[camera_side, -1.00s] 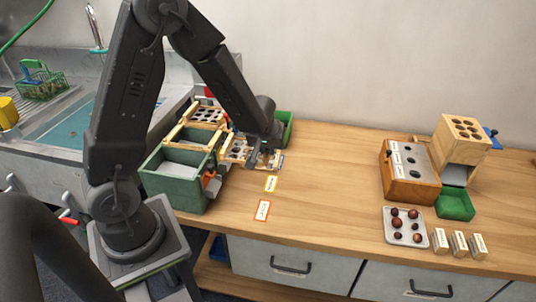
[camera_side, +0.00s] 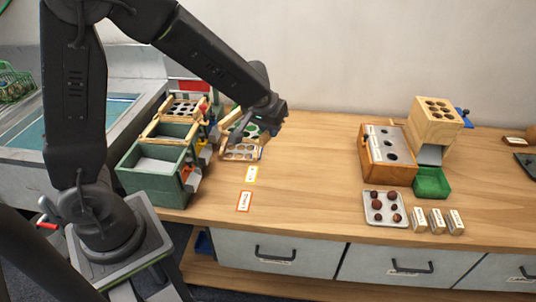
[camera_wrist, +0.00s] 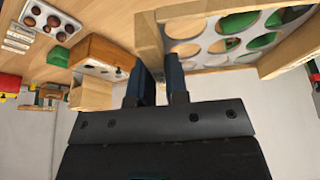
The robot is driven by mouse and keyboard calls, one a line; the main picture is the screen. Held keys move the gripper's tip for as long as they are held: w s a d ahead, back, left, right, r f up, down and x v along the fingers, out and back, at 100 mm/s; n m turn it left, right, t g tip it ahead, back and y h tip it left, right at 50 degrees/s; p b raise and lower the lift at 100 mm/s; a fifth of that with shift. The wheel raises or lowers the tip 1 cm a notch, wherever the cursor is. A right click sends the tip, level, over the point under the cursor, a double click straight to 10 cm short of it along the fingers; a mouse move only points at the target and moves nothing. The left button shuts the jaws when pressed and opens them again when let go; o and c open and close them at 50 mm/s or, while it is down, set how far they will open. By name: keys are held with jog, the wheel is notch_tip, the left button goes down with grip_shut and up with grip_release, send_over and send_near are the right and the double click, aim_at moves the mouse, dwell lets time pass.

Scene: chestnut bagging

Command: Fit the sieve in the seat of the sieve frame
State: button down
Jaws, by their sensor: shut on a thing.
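My gripper (camera_side: 262,120) is raised over the back left of the table. In the wrist view its two dark fingers (camera_wrist: 157,78) are shut on the end of a wooden-edged sieve (camera_wrist: 190,28) with a pale plate and large round holes. Green shows through several holes. In the side view the held sieve (camera_side: 238,121) is partly hidden by my gripper. The wooden sieve frame (camera_side: 152,128) stands over green bins to the left. A plate with dark holes (camera_side: 185,107) lies at its far end. I cannot tell which opening is the seat.
Another holed wooden piece (camera_side: 241,153) lies below the held sieve. Yellow-edged (camera_side: 251,175) and red-edged (camera_side: 244,201) labels lie in front. An orange-brown wooden box (camera_side: 388,158), a green tray (camera_side: 432,183) and a chestnut tray (camera_side: 372,216) stand right. The middle table is clear.

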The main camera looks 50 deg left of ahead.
aim_at(254, 126)
jog(key=d+f+m+h, duration=0.2)
jog(key=d+f+m, duration=0.2)
jog(key=d, duration=0.4)
jog(key=a+r+n, duration=0.1)
jog(key=a, duration=0.3)
jog(key=a+r+n+y, duration=0.1)
jog(key=a, duration=0.4)
jog(key=a+r+n+y, duration=0.1)
jog(key=a+r, duration=0.1)
jog(key=a, duration=0.3)
jog(key=shift+s+n, duration=0.4)
jog(key=s+a+r+n+g+y, duration=0.1)
jog(key=s+a+r+n, duration=0.2)
jog(key=a, duration=0.5)
jog(key=s+a+r+n+y, duration=0.1)
jog(key=s+a+r+n, duration=0.1)
jog(key=s+a, duration=0.45)
jog(key=a+f, duration=0.1)
jog(key=f, duration=0.1)
jog(key=s+a+f, duration=0.1)
jog(key=a+f, duration=0.1)
jog(key=f, duration=0.1)
jog(key=s+a+f, duration=0.1)
jog(key=f, duration=0.2)
jog(key=shift+s+a+f, duration=0.15)
jog(key=shift+s+a, duration=0.1)
jog(key=shift+a, duration=0.1)
jog(key=shift+s+a+f, duration=0.1)
jog(key=shift+s+f, duration=0.1)
jog(key=shift+f, duration=1.15)
